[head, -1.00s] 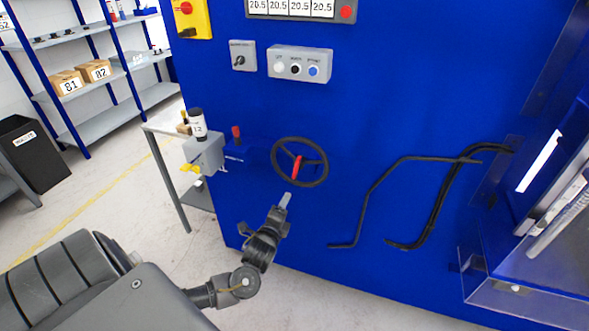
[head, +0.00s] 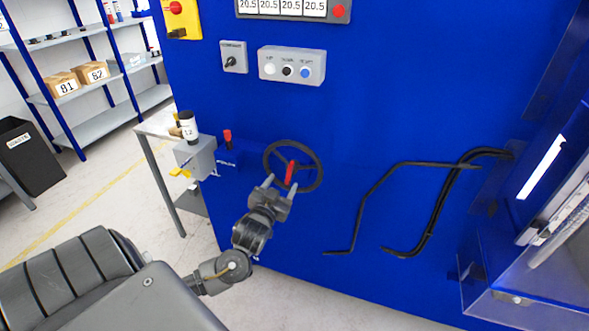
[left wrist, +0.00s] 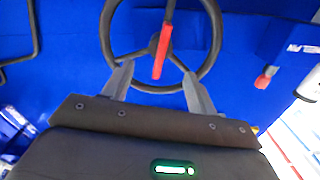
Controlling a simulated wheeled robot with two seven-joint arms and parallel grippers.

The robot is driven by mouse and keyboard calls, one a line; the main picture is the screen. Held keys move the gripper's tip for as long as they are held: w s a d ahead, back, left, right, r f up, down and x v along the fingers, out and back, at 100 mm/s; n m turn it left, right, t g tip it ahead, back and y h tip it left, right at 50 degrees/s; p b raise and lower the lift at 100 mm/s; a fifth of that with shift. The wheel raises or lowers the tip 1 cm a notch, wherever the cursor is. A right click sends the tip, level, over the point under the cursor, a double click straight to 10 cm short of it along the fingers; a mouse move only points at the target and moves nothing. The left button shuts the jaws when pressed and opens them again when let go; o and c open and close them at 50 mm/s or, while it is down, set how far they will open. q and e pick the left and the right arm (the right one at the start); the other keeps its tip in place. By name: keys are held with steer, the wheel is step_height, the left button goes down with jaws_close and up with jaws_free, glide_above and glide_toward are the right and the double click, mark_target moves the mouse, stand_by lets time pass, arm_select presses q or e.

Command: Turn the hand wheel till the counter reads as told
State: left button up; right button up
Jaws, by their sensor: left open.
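The black hand wheel (head: 316,161) with three spokes is mounted on the blue machine front. A red handle (head: 290,173) points down from near its hub; it also shows in the left wrist view (left wrist: 162,52). The counter (head: 291,8) at the top shows several windows, each reading 20.5. My left gripper (head: 283,187) is open just in front of the wheel's lower part. In the left wrist view its fingers (left wrist: 158,85) stand spread on either side of the red handle, with nothing between them gripped. My right gripper is out of view.
A button box (head: 291,66) and a selector switch (head: 233,57) sit above the wheel. A grey box with a yellow lever (head: 180,172) and a red-topped lever (head: 227,139) are to its left. Black bent pipes (head: 440,205) run on the right. Shelves (head: 122,112) stand far left.

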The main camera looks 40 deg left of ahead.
mark_target(291, 172)
arm_select(q)
steer(key=p+x, duration=0.1)
steer(key=x, duration=0.8)
steer(key=c, duration=1.2)
steer(key=shift+w+d, duration=0.1)
steer(key=shift+d, duration=0.05)
jaws_close()
